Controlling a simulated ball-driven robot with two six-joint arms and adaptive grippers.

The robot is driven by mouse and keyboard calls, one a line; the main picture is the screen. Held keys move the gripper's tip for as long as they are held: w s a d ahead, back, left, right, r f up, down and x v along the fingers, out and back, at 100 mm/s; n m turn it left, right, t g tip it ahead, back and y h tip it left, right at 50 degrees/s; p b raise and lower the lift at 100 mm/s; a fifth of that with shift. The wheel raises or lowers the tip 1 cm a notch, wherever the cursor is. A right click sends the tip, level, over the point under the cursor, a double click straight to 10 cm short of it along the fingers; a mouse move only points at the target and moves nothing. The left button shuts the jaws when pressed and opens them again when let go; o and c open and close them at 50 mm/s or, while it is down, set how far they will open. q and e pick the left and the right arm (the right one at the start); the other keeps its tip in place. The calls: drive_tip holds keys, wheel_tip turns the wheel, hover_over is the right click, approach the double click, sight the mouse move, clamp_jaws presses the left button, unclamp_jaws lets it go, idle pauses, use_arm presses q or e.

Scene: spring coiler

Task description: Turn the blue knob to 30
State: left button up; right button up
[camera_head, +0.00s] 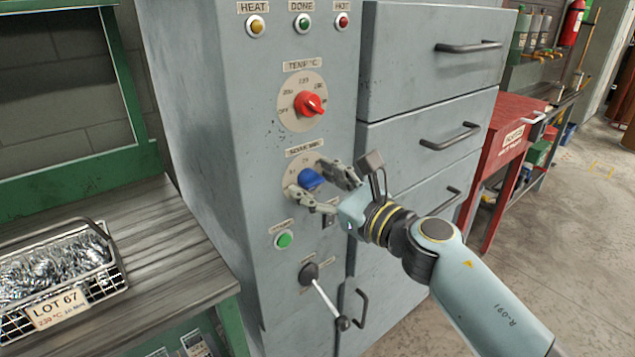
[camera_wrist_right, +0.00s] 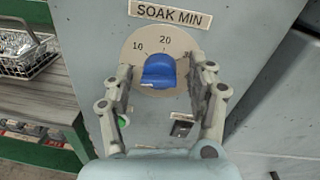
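The blue knob (camera_head: 309,179) sits on a round beige dial under a label on the grey cabinet front. In the right wrist view the blue knob (camera_wrist_right: 158,71) is below the label SOAK MIN (camera_wrist_right: 165,14); the marks 10 and 20 show on the dial (camera_wrist_right: 150,43). The right part of the dial is hidden by a finger, and I cannot tell exactly where the knob points. My right gripper (camera_head: 308,177) is open, one finger on each side of the knob, with gaps between fingers and knob in the wrist view. My left gripper is not in view.
A red knob (camera_head: 309,104) on the temperature dial is above. A green button (camera_head: 284,240), a black switch (camera_wrist_right: 181,129) and a lever (camera_head: 325,299) are below. Drawers with handles (camera_head: 450,136) are to the right. A wire basket (camera_head: 108,277) stands on the left bench.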

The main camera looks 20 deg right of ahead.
drive_tip(key=c, duration=1.1)
drive_tip(key=shift+o, duration=0.2)
